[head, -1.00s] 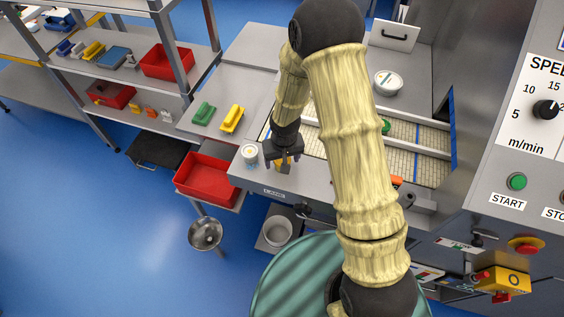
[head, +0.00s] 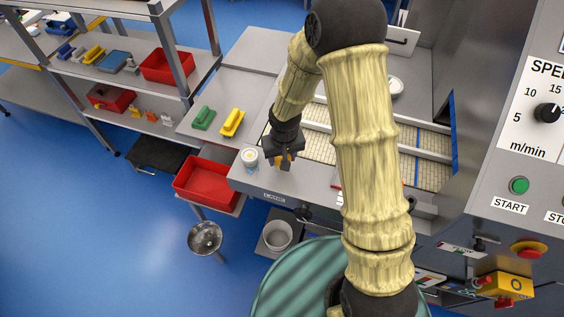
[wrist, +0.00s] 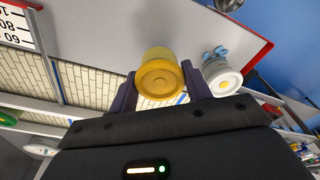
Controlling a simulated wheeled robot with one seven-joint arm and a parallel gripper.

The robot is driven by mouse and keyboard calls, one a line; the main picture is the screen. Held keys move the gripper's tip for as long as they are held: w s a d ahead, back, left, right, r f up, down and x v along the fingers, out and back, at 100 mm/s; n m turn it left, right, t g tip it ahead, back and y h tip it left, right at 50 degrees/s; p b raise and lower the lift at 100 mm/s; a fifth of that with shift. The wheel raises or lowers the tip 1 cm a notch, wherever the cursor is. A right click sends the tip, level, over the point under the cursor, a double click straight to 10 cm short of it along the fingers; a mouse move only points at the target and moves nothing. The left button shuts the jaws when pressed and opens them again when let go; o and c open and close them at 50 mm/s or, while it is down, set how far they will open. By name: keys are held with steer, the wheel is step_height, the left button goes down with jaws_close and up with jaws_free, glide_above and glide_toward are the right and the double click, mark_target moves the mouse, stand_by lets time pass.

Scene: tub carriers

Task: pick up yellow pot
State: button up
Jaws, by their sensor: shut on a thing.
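The yellow pot (wrist: 160,75) is a small round tub with its ringed round face towards the wrist camera. It sits between the two fingers of my gripper (wrist: 160,88), which is shut on it. In the head view my gripper (head: 285,162) points down over the front of the grey lane table, and it mostly hides the pot. I cannot tell whether the pot touches the table or is just above it.
Green (head: 204,117) and yellow carriers (head: 232,122) lie behind. A red bin (head: 206,182) is at left. The tiled belt (head: 318,147) runs right.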

step_height(320, 180, up, 7)
steer(key=shift+f+b, duration=0.1)
steer(key=shift+b, duration=0.3)
